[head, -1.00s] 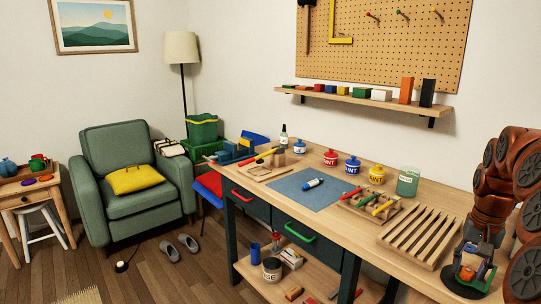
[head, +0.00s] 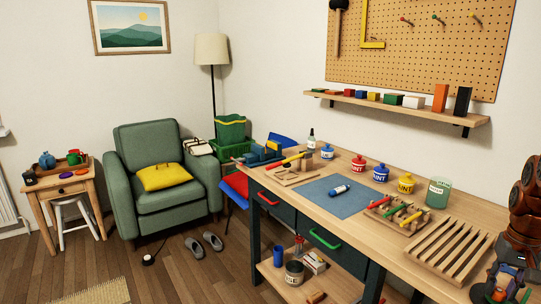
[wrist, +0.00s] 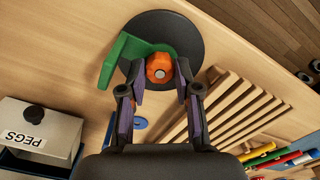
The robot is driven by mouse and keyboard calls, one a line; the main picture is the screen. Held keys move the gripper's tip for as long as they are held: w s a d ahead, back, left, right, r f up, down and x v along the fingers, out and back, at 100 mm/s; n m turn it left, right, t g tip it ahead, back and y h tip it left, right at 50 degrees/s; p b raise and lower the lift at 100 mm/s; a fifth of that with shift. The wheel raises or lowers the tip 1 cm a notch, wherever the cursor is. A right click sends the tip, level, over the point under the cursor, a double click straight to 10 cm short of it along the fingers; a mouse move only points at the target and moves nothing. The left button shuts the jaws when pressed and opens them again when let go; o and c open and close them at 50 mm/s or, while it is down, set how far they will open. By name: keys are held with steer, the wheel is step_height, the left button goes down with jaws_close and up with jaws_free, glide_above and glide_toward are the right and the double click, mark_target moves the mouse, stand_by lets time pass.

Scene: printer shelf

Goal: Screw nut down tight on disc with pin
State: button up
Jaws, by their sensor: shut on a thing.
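An orange nut (wrist: 159,69) sits around a pale pin (wrist: 159,73) over a dark round disc (wrist: 190,35) in the wrist view. A green hook-shaped piece (wrist: 125,52) lies on the disc, curving beside the nut at the left. My gripper (wrist: 160,78) has its two fingers closed on either side of the nut. The nut hides the pin's lower part, so I cannot tell whether a gap remains under it. In the head view my gripper (head: 503,285) is at the lower right corner, and the nut is barely visible there.
A slatted wooden rack (head: 440,245) stands beside the disc on the workbench. A peg rack (head: 395,214), a blue mat (head: 340,198) and several paint pots are farther along. In the wrist view a white box marked PEGS (wrist: 38,130) is at the left.

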steer(key=m+b, duration=0.3)
steer(key=m, duration=0.1)
steer(key=shift+f, duration=0.1)
steer(key=m+b, duration=0.2)
steer(key=m, duration=0.2)
steer(key=m+b, duration=0.2)
steer(key=m, duration=0.3)
steer(key=m+b, duration=0.1)
steer(key=m, duration=0.3)
steer(key=o, duration=0.6)
steer(key=shift+c, duration=0.2)
